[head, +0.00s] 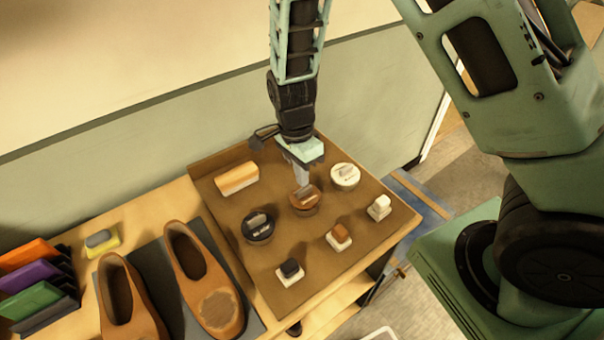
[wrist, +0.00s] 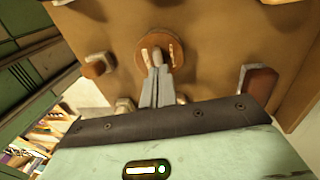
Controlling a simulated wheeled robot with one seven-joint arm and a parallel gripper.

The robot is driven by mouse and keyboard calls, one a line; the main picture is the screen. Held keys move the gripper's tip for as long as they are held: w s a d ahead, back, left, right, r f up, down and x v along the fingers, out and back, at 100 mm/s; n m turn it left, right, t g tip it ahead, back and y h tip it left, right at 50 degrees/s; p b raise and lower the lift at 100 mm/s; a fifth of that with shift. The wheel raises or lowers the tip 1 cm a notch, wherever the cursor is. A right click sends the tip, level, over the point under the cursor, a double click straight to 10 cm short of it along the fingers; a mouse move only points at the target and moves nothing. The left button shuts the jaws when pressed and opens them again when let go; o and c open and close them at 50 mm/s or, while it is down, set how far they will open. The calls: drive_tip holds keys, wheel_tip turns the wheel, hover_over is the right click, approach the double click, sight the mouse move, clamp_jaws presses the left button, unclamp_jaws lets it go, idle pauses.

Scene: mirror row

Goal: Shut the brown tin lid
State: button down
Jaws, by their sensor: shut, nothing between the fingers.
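The brown tin (head: 308,207) stands upright on the brown board, between the black tin and the white tin. Its round brown lid (head: 313,194) lies over the top, with a raised bar across it. I cannot tell whether the lid is fully seated. My gripper (head: 303,186) points down with its fingers shut and empty. Its tips are at the lid's top and hide part of it. In the wrist view the fingertips (wrist: 158,66) overlap the brown lid (wrist: 140,43); contact is hard to judge.
A black tin (head: 257,228) stands to the left and a white tin (head: 345,176) to the right. Several small brushes, one brown-topped (head: 339,236), stand in front. A wooden brush (head: 237,179) lies behind left. Brown shoes (head: 205,285) stand on a grey mat further left.

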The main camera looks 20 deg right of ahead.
drive_tip(key=shift+s+f, duration=0.1)
drive_tip(key=shift+f, duration=0.5)
